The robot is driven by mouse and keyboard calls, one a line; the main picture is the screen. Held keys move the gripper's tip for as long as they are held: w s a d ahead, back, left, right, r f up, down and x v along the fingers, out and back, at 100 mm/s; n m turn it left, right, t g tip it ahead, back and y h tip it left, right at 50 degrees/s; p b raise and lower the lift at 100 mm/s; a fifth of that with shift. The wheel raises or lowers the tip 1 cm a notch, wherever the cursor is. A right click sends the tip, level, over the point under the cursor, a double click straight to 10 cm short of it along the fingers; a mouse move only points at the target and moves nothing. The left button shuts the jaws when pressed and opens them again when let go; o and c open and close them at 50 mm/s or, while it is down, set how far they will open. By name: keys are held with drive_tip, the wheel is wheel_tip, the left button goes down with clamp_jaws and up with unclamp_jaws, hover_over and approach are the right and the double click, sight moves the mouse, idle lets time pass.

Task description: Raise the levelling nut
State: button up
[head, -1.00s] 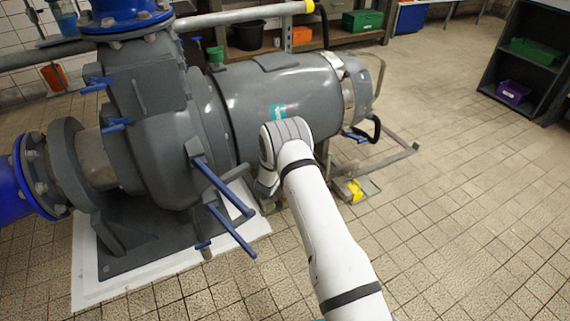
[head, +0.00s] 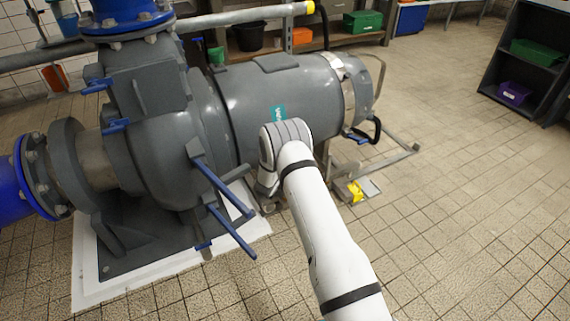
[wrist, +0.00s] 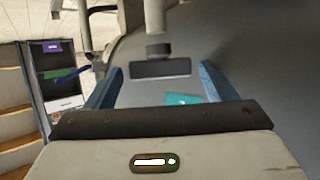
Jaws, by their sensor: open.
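In the wrist view my gripper (wrist: 161,69) is open, with one blue-grey finger on each side. A grey upright rod (wrist: 155,18) comes in from the top of that view and ends in a wider grey collar, apparently the levelling nut (wrist: 158,50). The nut lies about midway between the fingers and just past their tips, with a gap on both sides. A dark rectangular pad (wrist: 160,68) on the grey motor is beside the rod's end. In the head view my wrist is beside the motor (head: 285,95); it hides the gripper, and I cannot make out the nut.
The grey pump (head: 160,150) with blue levers (head: 222,187) stands left of my arm. A metal frame (head: 390,155) and a yellow piece (head: 355,191) are on the right. A dark shelf (head: 525,65) stands at the far right. The tiled floor at front right is clear.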

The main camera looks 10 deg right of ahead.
drive_tip(key=p+v, duration=0.2)
drive_tip(key=v, duration=0.5)
drive_tip(key=shift+s+a+r+p, duration=0.2)
drive_tip(key=shift+s+p, duration=0.1)
drive_tip(key=shift+p, duration=0.1)
drive_tip(key=shift+c, duration=0.4)
